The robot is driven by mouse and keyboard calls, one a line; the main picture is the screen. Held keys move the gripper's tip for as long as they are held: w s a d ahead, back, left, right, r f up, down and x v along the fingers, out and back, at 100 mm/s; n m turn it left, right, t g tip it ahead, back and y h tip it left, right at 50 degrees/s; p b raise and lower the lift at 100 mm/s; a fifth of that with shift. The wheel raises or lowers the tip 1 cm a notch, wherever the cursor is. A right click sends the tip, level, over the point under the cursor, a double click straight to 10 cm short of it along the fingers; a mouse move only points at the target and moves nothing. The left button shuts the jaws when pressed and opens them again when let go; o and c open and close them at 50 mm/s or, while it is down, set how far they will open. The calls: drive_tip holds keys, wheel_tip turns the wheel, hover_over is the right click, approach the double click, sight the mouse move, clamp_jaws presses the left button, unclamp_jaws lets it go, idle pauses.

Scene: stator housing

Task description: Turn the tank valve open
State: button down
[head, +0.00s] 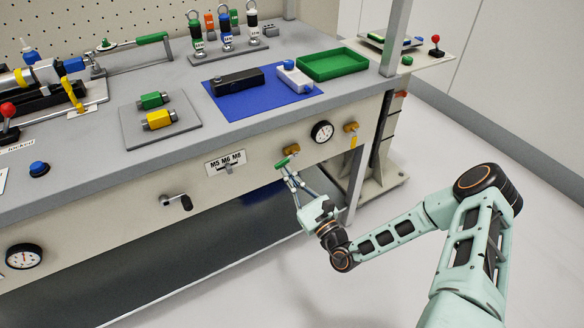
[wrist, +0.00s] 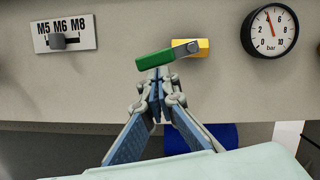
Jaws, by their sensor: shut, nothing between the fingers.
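A valve with a green lever handle (head: 282,162) and a brass-yellow body (head: 292,149) sits on the front panel of the bench. In the wrist view the green handle (wrist: 156,60) lies nearly level, pointing left from its pivot, its left end slightly lower. The yellow body (wrist: 204,45) shows behind the pivot. My gripper (head: 288,174) is shut and empty just in front of the panel. In the wrist view its fingertips (wrist: 158,78) are just below the left part of the green handle; I cannot tell whether they touch it.
A pressure gauge (head: 321,131) is right of the valve, with a second valve with a yellow handle (head: 353,141) beyond it. An M5 M6 M8 selector (head: 227,163) and a black crank (head: 179,202) are to the left. A bench leg stands at the right. Open floor lies in front.

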drive_tip(key=shift+s+a+r+m+t+h+p, duration=0.15)
drive_tip(key=shift+r+m+h+p, duration=0.15)
drive_tip(key=shift+m+p, duration=0.4)
drive_tip(key=shift+s+a+r+m+t+h+p, duration=0.2)
drive_tip(key=shift+m+p, duration=0.25)
drive_tip(key=shift+m, duration=0.45)
drive_tip(key=shift+w, duration=0.15)
